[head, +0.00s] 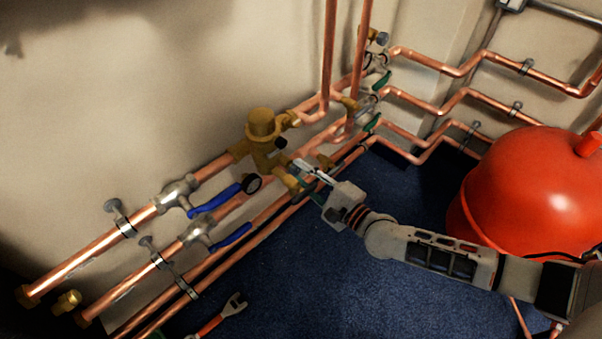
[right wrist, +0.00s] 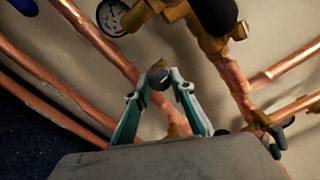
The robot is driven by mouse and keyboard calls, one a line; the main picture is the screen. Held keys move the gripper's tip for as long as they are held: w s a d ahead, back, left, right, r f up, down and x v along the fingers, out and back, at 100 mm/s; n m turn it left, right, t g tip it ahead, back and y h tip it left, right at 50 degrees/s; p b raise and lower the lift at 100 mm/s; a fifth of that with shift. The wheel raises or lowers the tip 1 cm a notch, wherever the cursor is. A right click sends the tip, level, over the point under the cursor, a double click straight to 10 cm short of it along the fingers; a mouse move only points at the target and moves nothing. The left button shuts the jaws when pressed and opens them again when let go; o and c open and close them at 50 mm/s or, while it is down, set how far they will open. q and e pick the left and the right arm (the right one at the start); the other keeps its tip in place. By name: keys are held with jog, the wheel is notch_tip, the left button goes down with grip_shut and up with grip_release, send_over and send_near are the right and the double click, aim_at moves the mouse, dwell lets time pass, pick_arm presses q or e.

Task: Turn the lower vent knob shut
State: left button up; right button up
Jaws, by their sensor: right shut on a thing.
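A small dark round knob (right wrist: 158,80) on a brass fitting sits between the fingertips of my right gripper (right wrist: 159,76) in the right wrist view. The fingers are shut on it, one on each side. In the head view, the right gripper (head: 301,168) reaches in from the right to the brass fittings just below the large brass valve (head: 262,126); its fingers hide the knob there. Another dark knob (head: 281,143) shows on the valve's side. My left gripper is not in view.
A pressure gauge (head: 252,184) sits left of the right gripper. Blue-handled valves (head: 216,198) and copper pipes line the wall. A red tank (head: 530,195) stands at the right. A wrench (head: 235,304) lies on the blue floor (head: 300,285), which is otherwise mostly clear.

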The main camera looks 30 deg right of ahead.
jog(key=shift+s+m, duration=0.1)
jog(key=shift+m, duration=0.9)
jog(key=o, duration=1.1)
jog(key=v, duration=1.2)
jog(key=shift+r, duration=0.1)
